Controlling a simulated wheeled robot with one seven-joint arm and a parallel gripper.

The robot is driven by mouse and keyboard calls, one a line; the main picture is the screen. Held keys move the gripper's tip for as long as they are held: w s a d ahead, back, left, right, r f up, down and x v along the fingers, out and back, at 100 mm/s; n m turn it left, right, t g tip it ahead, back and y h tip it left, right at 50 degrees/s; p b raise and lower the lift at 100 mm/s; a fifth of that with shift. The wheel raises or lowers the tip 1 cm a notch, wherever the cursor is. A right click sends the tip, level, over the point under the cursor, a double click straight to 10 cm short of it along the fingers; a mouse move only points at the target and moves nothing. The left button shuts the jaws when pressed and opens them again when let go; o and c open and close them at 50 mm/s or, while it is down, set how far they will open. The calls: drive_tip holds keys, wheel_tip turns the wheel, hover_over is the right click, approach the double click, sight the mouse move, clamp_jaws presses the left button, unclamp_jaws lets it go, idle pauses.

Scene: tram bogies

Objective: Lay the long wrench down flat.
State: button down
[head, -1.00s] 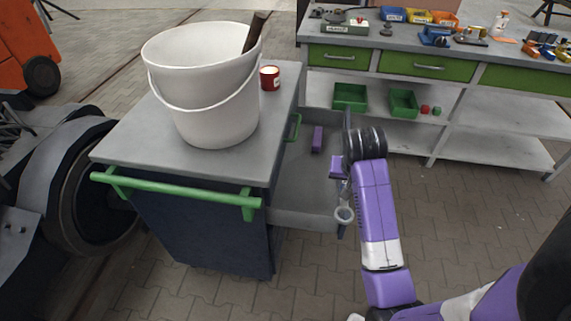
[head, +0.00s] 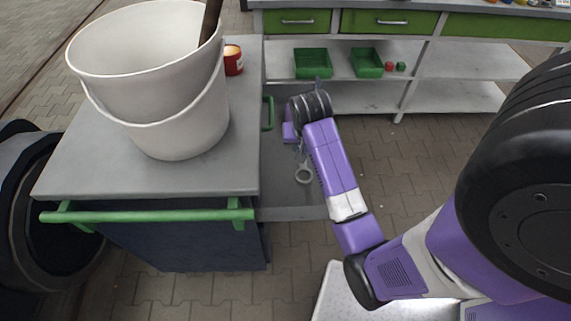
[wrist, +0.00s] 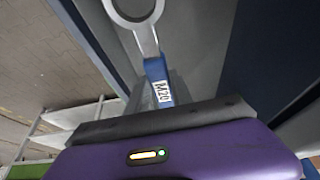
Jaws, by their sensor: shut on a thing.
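The long wrench has a grey ring end (head: 303,174) and a blue shank section marked M20 (wrist: 158,82). My gripper (head: 299,148) is shut on it, with the ring end sticking out below the jaws in the head view. In the wrist view the ring and shank extend beyond the dark jaw edge of my gripper (wrist: 160,119). The wrench appears over the open grey drawer (head: 290,213) of the cart. The part inside the jaws is hidden. I cannot tell whether it touches the drawer floor.
The cart top (head: 125,178) holds a white bucket (head: 180,125) and a red tin (head: 234,62). A green handle bar (head: 150,216) runs along the cart. A workbench (head: 450,75) with green bins (head: 312,64) stands behind.

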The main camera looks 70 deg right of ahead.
wheel_tip(320, 180, down, 17)
drive_tip(key=shift+r+b, duration=0.2)
drive_tip(key=shift+b, duration=0.5)
drive_tip(key=shift+f, duration=0.1)
drive_tip(key=c, duration=1.1)
unclamp_jaws()
